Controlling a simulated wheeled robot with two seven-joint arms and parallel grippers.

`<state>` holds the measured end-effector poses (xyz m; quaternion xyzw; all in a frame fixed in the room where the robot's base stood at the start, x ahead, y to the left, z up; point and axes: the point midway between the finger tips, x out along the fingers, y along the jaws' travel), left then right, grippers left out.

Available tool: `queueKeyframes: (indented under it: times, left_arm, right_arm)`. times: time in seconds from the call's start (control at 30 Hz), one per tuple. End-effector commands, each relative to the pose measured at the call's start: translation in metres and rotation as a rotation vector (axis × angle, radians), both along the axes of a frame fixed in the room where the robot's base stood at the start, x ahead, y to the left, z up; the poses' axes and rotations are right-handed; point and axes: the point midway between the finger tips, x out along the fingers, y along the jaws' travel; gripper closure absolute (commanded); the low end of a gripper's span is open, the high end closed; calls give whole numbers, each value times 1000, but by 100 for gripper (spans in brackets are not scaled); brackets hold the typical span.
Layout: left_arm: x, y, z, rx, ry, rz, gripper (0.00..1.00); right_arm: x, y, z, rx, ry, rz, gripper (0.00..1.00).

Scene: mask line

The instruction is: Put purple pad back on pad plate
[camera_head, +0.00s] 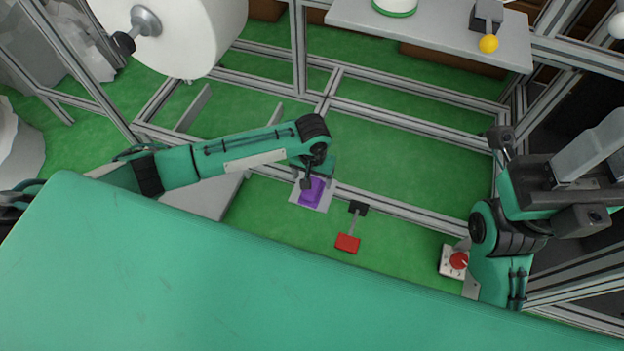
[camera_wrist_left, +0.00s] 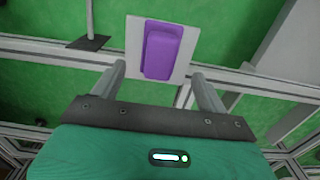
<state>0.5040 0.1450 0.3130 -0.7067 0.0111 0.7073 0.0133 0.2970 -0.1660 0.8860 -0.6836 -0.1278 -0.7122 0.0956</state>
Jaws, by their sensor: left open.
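The purple pad (camera_head: 315,187) lies on a pale square pad plate (camera_head: 324,203) at a rail beyond the green front surface. In the left wrist view the pad (camera_wrist_left: 162,48) stands out as a rounded purple block near the middle of the pad plate (camera_wrist_left: 189,42), with pale margin around it. My left gripper (camera_head: 309,184) is at the pad, partly covering it in the head view. Its two fingers are spread apart, one to each side of the pad in the left wrist view (camera_wrist_left: 158,69), with gaps between. My right arm is at the right; its fingertips cannot be made out.
A red block on a bracket (camera_head: 347,243) stands right of the plate. A red button box (camera_head: 453,261) is beside my right arm. Metal frame rails (camera_head: 410,212) run behind. A large white roll (camera_head: 185,35) and a grey shelf (camera_head: 440,35) are above.

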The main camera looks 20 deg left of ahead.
Motion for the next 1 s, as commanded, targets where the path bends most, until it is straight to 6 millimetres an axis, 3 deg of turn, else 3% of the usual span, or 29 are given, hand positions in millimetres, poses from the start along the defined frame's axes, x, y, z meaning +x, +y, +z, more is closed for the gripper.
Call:
queueKeyframes:
  times: [0.03,0.3,1.0]
  left_arm:
    - [0,-1,15,-2,-1,-1,24]
    - [0,0,49,-1,0,0,24]
    - [0,0,54,-1,0,1,24]
  right_arm:
    - [0,-2,3,-2,14,-8,64]
    - [2,-5,-3,-6,54,-18,64]
    - [3,-5,-5,-7,62,-18,64]
